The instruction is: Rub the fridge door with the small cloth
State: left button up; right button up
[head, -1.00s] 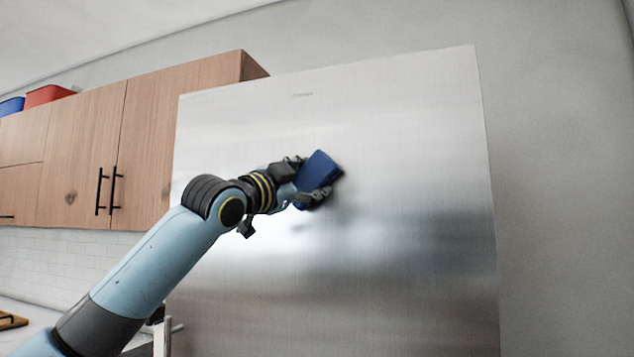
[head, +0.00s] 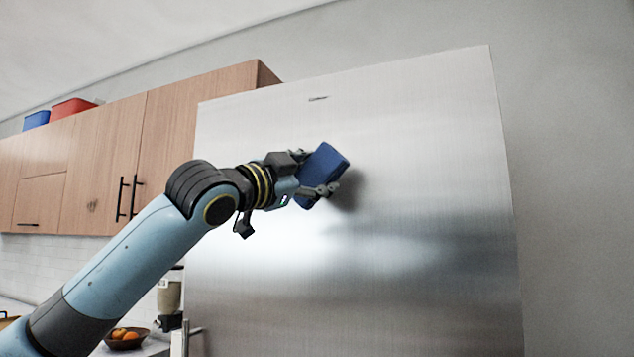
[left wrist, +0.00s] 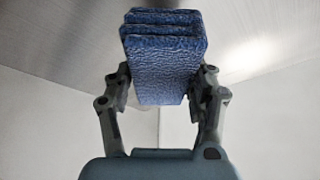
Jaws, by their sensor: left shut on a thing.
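The small cloth (head: 324,172) is a blue, folded, thick pad. My left gripper (head: 314,178) is shut on it in front of the fridge door. In the left wrist view the layered cloth (left wrist: 165,60) sits between the two fingers of my left gripper (left wrist: 165,92). The fridge door (head: 420,210) is a tall brushed-steel panel filling the centre and right of the head view. The cloth is close to the door's upper middle and casts a shadow on it; I cannot tell whether it touches. My right gripper is not in view.
Wooden wall cabinets (head: 105,150) are left of the fridge, with a red bin (head: 72,107) and a blue bin (head: 37,119) on top. Below are a fruit bowl (head: 126,338) and a blender (head: 169,295) on the counter. Bare wall (head: 570,180) lies right of the fridge.

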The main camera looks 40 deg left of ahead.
pick_arm(q)
jog(key=shift+s, duration=0.1)
jog(key=shift+s+d+b, duration=0.15)
jog(key=shift+s+b, duration=0.25)
jog(key=shift+s, duration=0.15)
jog(key=shift+s+d+b, duration=0.15)
jog(key=shift+s+b, duration=0.2)
jog(key=shift+s, duration=0.45)
